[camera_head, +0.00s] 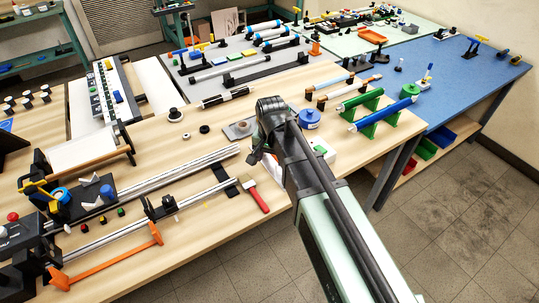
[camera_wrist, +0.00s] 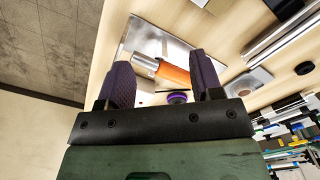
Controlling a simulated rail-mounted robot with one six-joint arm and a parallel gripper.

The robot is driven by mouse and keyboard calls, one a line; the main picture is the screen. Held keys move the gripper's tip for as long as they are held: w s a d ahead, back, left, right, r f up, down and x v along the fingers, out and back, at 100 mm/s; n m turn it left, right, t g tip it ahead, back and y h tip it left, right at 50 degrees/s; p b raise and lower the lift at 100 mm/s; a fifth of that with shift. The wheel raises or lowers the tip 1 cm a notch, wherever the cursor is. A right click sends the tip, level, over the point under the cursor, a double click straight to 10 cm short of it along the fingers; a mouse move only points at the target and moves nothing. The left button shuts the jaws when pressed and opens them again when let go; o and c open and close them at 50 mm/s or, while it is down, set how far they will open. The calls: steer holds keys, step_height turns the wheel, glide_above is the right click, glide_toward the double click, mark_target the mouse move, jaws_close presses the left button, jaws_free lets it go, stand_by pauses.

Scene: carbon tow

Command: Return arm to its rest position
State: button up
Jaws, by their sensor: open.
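My arm reaches in from the lower right in the head view, over the near edge of the wooden bench (camera_head: 180,235). My gripper (camera_head: 256,157) is at its far end, above the bench, and its dark fingers are partly hidden by the wrist. In the wrist view my gripper (camera_wrist: 152,85) shows two dark purple fingers spread apart. An orange-handled tool (camera_wrist: 174,76) with a silver end appears between them, on or over a shiny metal plate (camera_wrist: 140,40); neither finger visibly grips it. A purple ring (camera_wrist: 177,98) shows just below it.
A blue spool (camera_head: 310,118) and green stands with a blue tube (camera_head: 384,114) are to the right. A small plate with a knob (camera_head: 238,129) is close by. Open floor (camera_head: 470,210) lies right.

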steer(key=s+d+n, duration=0.4)
steer(key=s+d, duration=0.7)
steer(key=d, duration=0.3)
steer(key=shift+s, duration=0.15)
